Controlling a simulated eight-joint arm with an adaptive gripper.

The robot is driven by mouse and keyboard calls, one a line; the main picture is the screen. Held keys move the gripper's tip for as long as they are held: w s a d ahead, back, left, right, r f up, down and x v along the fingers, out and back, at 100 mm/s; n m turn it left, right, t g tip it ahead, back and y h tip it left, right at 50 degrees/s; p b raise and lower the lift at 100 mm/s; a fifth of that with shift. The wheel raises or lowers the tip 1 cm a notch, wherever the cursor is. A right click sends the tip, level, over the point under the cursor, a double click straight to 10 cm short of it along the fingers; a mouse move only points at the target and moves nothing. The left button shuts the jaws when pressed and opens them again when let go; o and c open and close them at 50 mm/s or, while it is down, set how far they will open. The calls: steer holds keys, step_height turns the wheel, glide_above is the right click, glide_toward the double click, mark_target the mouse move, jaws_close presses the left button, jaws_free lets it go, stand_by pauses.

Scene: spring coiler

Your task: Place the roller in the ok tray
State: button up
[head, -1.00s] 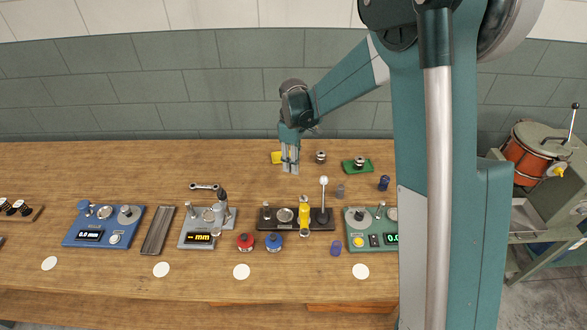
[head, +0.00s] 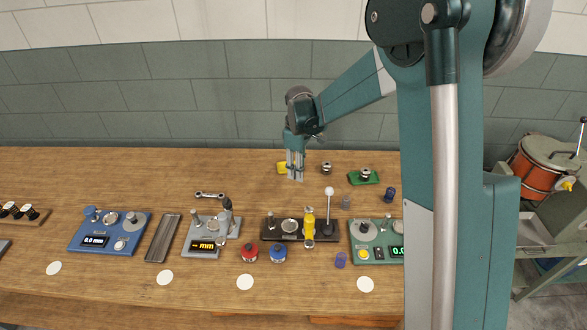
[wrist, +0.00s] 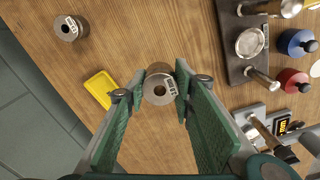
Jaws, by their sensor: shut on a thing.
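My gripper (wrist: 160,88) is shut on a grey metal roller (wrist: 158,84) with a centre hole and a small white label. It points down over the back of the bench. In the head view my gripper (head: 295,178) is in front of the small yellow tray (head: 282,168), and the held roller is too small to make out. The yellow tray also shows left of the held roller in the wrist view (wrist: 101,87). A green tray (head: 356,181) stands further right with a roller (head: 365,174) on it. No tray wording is legible.
Another roller (head: 326,168) stands on the wood between the two trays. It seems to show in the wrist view too (wrist: 70,28). Gauge stations stand along the front, including a black one with a yellow part (head: 309,222). The wood around the yellow tray is clear.

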steer(key=r+p, duration=0.1)
steer(key=p, duration=0.1)
glide_above(283, 172)
steer(key=w, duration=0.1)
steer(key=shift+r, duration=0.2)
steer(key=shift+f, duration=3.1)
steer(key=shift+f, duration=0.1)
steer(key=shift+f, duration=1.8)
steer(key=shift+f, duration=0.1)
steer(key=o, duration=1.1)
